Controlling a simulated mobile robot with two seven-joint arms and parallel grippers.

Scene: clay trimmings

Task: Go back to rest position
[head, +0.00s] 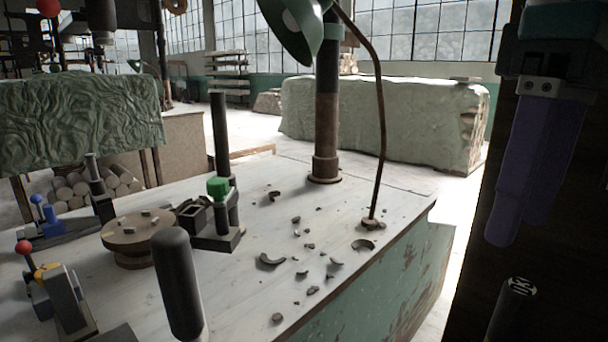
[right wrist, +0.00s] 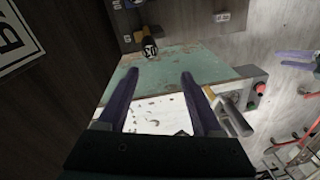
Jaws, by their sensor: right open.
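My right gripper (head: 520,222) hangs in the air at the right of the head view, past the bench's green side. In the right wrist view its two purple fingers (right wrist: 158,74) stand apart, with nothing between them. Behind them lies the pale bench top (head: 340,230) with several dark clay trimmings (head: 271,260) scattered on it. The right gripper is clear of the bench and the trimmings. My left gripper is not in the head view; small purple fingers (right wrist: 294,56) at the right edge of the right wrist view look like it, too small to judge.
A black cylinder with a pale marked end (head: 513,307) is below my right gripper. The bench holds a lamp post (head: 327,110), a thin curved rod (head: 381,130), a round turntable (head: 135,232) and lever clamps (head: 60,295). A draped block (head: 385,118) stands behind.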

